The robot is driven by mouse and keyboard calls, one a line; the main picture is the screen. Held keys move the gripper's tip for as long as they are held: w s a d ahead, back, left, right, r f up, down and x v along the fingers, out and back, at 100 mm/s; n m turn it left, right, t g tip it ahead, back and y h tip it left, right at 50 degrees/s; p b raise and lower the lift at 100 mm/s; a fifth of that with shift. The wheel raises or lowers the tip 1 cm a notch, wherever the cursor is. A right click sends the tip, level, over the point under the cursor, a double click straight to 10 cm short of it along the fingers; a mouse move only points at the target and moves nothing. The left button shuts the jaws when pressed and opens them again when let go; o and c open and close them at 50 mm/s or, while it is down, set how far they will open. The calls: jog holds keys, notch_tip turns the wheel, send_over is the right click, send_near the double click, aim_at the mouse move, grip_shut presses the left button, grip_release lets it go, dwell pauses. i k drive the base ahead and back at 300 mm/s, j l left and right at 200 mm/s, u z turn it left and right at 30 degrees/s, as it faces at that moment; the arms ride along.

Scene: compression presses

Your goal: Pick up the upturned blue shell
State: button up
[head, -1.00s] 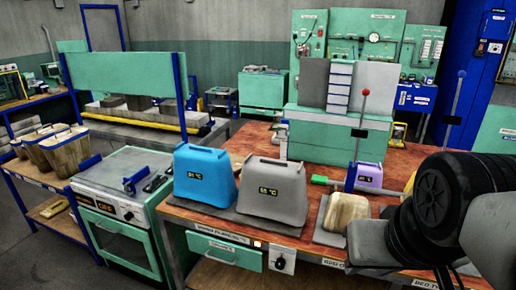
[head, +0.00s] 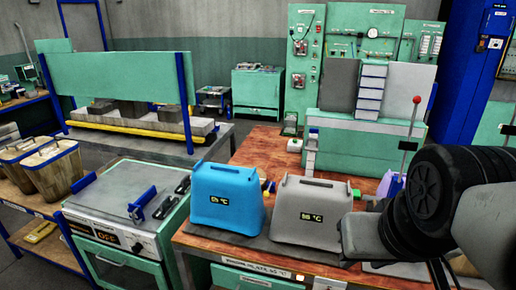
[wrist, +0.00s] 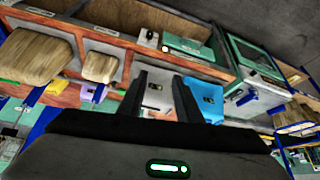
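The blue shell (head: 226,198) stands on a dark mat at the front left of the wooden bench, with a slot-like handle on its top and a small yellow temperature display on its front. It also shows in the wrist view (wrist: 203,94), partly cut off by my gripper. A similar grey shell (head: 311,213) stands just right of it. My gripper (wrist: 160,74) is open in the wrist view, its two dark fingers apart with nothing held. The grey shell (wrist: 158,95) shows between the fingers, farther off, and the blue shell lies to the right of them.
An oven-like unit (head: 125,215) with a blue handle stands left of the bench. Wooden buckets (head: 45,170) sit on a shelf at far left. A green press (head: 370,130) with a red-knobbed lever (head: 413,135) stands behind the grey shell. Wooden blocks (wrist: 100,67) show in the wrist view.

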aim_at(227, 198)
jog(key=i+j, duration=0.15)
jog(key=j, duration=0.2)
jog(key=i+j, duration=0.2)
jog(key=j, duration=0.15)
jog(key=i+j, duration=0.15)
jog(key=j, duration=0.2)
jog(key=i+j, duration=0.15)
jog(key=j, duration=0.15)
jog(key=i+j, duration=0.15)
jog(key=j, duration=0.2)
